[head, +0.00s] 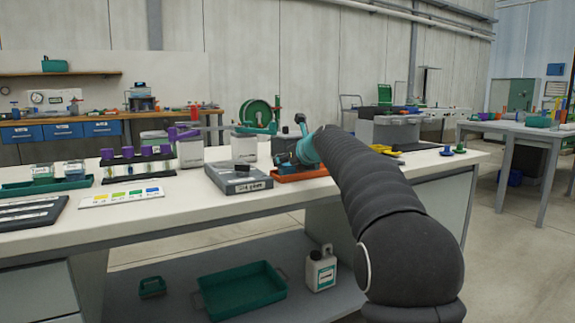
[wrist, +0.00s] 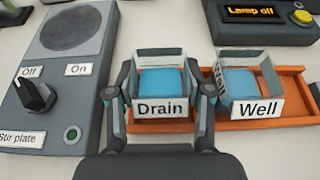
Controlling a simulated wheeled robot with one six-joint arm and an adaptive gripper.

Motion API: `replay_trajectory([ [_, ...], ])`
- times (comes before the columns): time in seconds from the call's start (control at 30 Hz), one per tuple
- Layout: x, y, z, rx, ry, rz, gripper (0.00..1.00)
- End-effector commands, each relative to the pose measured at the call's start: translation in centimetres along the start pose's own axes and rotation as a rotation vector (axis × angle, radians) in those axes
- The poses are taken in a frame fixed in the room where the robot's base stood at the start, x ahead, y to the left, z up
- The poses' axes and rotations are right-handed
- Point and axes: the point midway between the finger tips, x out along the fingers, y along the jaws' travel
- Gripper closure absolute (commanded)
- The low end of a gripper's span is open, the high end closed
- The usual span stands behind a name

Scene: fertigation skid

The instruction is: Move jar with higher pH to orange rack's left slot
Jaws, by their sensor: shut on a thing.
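In the wrist view my gripper (wrist: 164,82) is shut on the jar labelled Drain (wrist: 161,108), a clear square jar of blue liquid. The Drain jar is upright at the left end of the orange rack (wrist: 292,82); I cannot tell if it rests fully in the slot. The jar labelled Well (wrist: 257,107), also with blue liquid, stands just to its right in the rack, turned slightly. In the head view my gripper (head: 287,158) is over the orange rack (head: 312,174), and my arm hides part of that area.
A stir plate (wrist: 70,75) with a knob is left of the rack. A lamp box (wrist: 262,22) reading "Lamp off" is behind it. In the head view a colour chart (head: 122,196), a green tray (head: 20,189) with two containers and a purple-topped rack (head: 135,172) stand further left.

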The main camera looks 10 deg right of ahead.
Motion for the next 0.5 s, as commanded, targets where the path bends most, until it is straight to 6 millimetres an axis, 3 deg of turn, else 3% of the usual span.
replay_trajectory([
  [0.27, 0.03, 0.0, -0.13, 0.001, -0.001, 0.0, 0.86],
  [0.3, 0.04, 0.0, -0.14, 0.001, -0.001, 0.0, 0.44],
  [0.33, 0.04, 0.0, -0.12, 0.001, -0.001, 0.0, 0.38],
  [0.5, 0.04, 0.0, -0.12, 0.0, -0.001, 0.0, 0.38],
])
